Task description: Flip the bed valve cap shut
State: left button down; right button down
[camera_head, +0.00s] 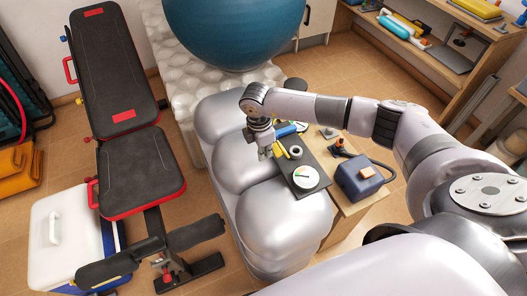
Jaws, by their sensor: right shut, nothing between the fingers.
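The bed looks like a pale inflatable with large puffy rolls (275,225) at its near end and a bumpy top behind. I cannot clearly make out its valve or valve cap; my right gripper may hide it. My right gripper (267,154) is shut and empty, pointing down over the pale rolls, just left of a dark board. I cannot tell whether its tips touch the bed. My right arm reaches in from the right. My left gripper is not in view.
The dark board (309,190) carries a round white dial (306,177) and small tools. A blue box-shaped device (357,176) stands right of it. A large blue ball (232,30) rests on the bed. A black bench (143,165) and white cooler (66,232) stand left.

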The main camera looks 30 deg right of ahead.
jog(key=shift+d+r+y, duration=0.15)
jog(key=shift+r+y, duration=0.05)
jog(key=shift+y, duration=0.1)
